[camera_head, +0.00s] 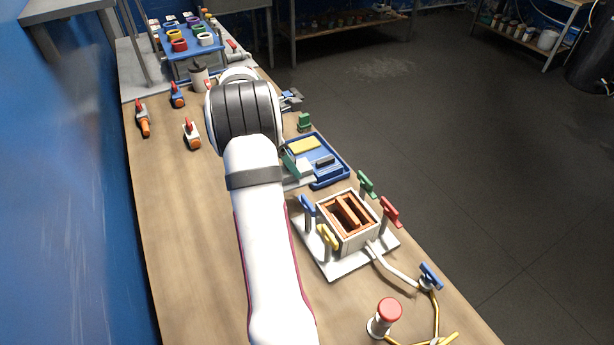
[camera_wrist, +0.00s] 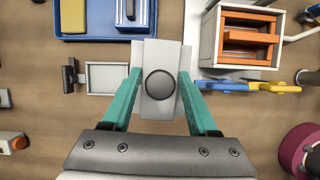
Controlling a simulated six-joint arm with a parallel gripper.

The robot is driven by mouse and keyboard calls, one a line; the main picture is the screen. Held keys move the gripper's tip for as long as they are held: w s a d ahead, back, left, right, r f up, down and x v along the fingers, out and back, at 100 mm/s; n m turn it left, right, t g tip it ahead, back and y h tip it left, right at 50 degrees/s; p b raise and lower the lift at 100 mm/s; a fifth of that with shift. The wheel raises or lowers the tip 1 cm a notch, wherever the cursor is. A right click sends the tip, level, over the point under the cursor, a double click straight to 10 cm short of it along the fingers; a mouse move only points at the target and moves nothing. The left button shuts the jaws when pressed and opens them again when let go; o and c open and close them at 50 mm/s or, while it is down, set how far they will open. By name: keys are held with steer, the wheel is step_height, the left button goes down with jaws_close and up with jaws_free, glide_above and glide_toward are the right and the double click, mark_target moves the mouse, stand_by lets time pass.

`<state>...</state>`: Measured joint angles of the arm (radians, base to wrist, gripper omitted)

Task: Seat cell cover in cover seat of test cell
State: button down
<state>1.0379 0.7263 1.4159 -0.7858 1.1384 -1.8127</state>
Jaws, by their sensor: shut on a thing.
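The cell cover (camera_wrist: 165,55) is a light grey plate with a dark round knob, between the teal fingers of my gripper (camera_wrist: 160,78) in the wrist view. My gripper is shut on it. In the head view my gripper (camera_head: 296,163) is mostly hidden behind my arm, beside the blue tray. The test cell (camera_head: 349,222) is an open white box with orange plates inside, on a white base. It also shows in the wrist view (camera_wrist: 207,40), to the upper right of the cover and apart from it. The cover seat is not clearly distinguishable.
Blue, yellow, green and red handles (camera_head: 390,212) stand around the cell. A blue tray (camera_head: 333,180) lies behind it. A red-topped knob (camera_head: 388,312) and a tube with a blue clip (camera_head: 431,276) are in front.

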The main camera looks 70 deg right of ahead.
steer(key=s+r+m, duration=0.1)
steer(key=s, duration=0.1)
steer(key=s+r+m, duration=0.1)
steer(key=s, duration=0.1)
steer(key=s+r, duration=0.1)
steer(key=s, duration=0.1)
steer(key=shift+d+m+g+y, duration=0.15)
steer(key=shift+m+g+y, duration=0.15)
steer(key=shift+m+g, duration=0.1)
steer(key=s+a+r+m+y, duration=0.2)
steer(key=s+a+m, duration=0.25)
steer(key=s, duration=0.25)
steer(key=s+a+r+m+t+y, duration=0.1)
steer(key=s+a+r+m+y, duration=0.15)
steer(key=s+m, duration=0.3)
steer(key=s+a+r+m+y, duration=0.1)
steer(key=s+a+m, duration=0.3)
steer(key=s, duration=0.4)
glide_above(351, 214)
steer(key=shift+m, duration=0.3)
steer(key=f, duration=0.6)
steer(key=shift+w+d+f, duration=0.3)
steer(key=shift+w+d, duration=0.05)
steer(key=shift+d, duration=0.05)
steer(key=shift+w+f, duration=0.1)
steer(key=shift+f, duration=1.9)
steer(key=shift+f, duration=0.15)
steer(key=shift+c, duration=0.8)
jaws_free()
